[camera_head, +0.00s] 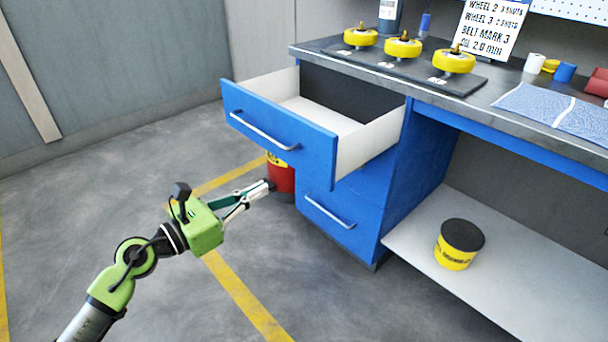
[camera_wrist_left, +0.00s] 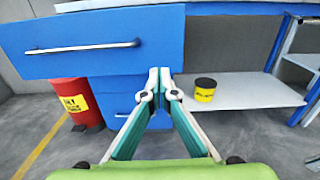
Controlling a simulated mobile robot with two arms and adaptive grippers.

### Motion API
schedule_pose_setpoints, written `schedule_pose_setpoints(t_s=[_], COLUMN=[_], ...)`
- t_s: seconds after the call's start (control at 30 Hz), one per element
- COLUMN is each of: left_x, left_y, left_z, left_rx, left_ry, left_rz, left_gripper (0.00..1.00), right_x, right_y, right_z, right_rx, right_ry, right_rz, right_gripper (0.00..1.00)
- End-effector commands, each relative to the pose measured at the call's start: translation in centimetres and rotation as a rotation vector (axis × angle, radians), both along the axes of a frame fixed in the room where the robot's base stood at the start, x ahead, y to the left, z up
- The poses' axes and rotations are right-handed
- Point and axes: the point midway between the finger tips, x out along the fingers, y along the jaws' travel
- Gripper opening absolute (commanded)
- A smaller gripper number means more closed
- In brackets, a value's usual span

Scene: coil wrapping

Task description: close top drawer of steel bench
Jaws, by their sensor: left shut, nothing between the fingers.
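The top drawer (camera_head: 277,133) of the steel bench (camera_head: 403,170) is pulled well out, with its blue front, silver handle and white inner walls showing. Its inside looks empty where I can see it. In the left wrist view the drawer front (camera_wrist_left: 90,61) fills the upper left. The lower drawer (camera_head: 335,212) is shut. My left gripper (camera_head: 268,186) is shut and empty, in front of the bench and lower than the open drawer's front. In the left wrist view its fingertips (camera_wrist_left: 160,72) meet near the drawer front's lower right corner; I cannot tell whether they touch it. My right gripper is out of view.
A red bin (camera_head: 281,178) with a yellow label stands on the floor behind the drawer. A yellow tub (camera_head: 459,244) with a dark lid sits on the low shelf (camera_head: 500,290). Yellow wheels (camera_head: 403,47) stand on the benchtop. The floor at the left is clear.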

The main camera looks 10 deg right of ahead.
Motion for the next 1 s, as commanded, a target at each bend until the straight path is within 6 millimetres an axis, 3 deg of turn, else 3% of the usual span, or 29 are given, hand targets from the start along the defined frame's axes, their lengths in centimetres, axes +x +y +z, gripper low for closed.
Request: schedule_pose_setpoints(t_s=[0.27, 0.7, 1.0], left_x=[1.4, 6.7, 8.1], left_y=[-2.3, -9.6, -11.4], left_z=[0.4, 0.1, 0.2], left_rx=[0.014, 0.012, 0.014], left_ry=[-0.022, -0.018, -0.019], left_rz=[-0.008, -0.006, -0.005], left_gripper=[0.00, 0.00, 0.00], right_x=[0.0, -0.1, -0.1], right_y=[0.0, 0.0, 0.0], right_z=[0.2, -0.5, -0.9], right_rx=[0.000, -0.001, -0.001], right_ry=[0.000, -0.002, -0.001], right_rz=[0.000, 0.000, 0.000], right_gripper=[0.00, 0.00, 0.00])
